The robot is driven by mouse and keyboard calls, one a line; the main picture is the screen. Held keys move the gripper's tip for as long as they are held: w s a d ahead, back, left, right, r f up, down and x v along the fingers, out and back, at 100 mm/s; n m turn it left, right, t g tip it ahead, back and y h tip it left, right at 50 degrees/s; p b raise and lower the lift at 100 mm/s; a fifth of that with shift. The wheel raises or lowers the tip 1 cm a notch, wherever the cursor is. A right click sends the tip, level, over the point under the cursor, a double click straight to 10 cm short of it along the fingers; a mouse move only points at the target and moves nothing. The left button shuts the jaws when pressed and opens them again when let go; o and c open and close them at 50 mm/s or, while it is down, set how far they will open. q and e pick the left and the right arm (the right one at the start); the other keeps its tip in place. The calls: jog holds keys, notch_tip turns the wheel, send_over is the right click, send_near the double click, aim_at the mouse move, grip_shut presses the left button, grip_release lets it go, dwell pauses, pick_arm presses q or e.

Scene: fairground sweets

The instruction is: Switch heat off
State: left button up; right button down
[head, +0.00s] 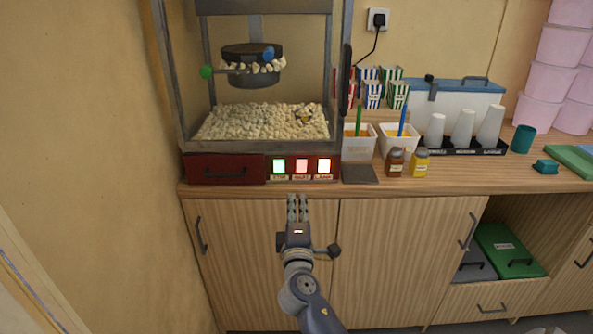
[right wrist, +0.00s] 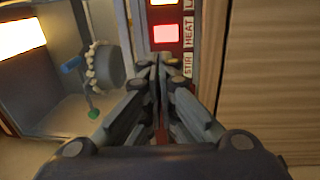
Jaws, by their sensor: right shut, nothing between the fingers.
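The popcorn machine (head: 225,146) stands on the counter with a row of three lit switches on its front panel. The HEAT switch (head: 301,166) glows red in the middle, between a green STIR switch (head: 279,166) and a yellow-white LAMP switch (head: 323,165). My right gripper (head: 298,197) is shut and empty, just below the panel in the head view. In the right wrist view the red HEAT switch (right wrist: 166,34) shows beyond the closed fingertips (right wrist: 160,60). The fingers hide most of the STIR switch there. I cannot tell whether the fingertips touch the panel. My left gripper is not in view.
A red drawer (head: 223,169) is left of the switches, and a dark pad (head: 360,174) lies to their right. The counter edge and cabinet doors (head: 400,255) are below the panel.

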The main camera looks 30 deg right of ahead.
aim_at(297, 163)
jog(key=p+x, duration=0.2)
jog(key=x, duration=0.9)
jog(key=shift+w+d+r, duration=0.1)
jog(key=shift+w+d, duration=0.05)
jog(key=shift+w, duration=0.2)
jog(key=shift+w+d, duration=0.35)
jog(key=shift+w, duration=0.2)
jog(key=shift+w+d+b, duration=0.1)
jog(key=shift+w+b, duration=0.05)
jog(key=shift+b, duration=0.15)
jog(key=shift+r, duration=0.2)
jog(key=shift+f, duration=0.1)
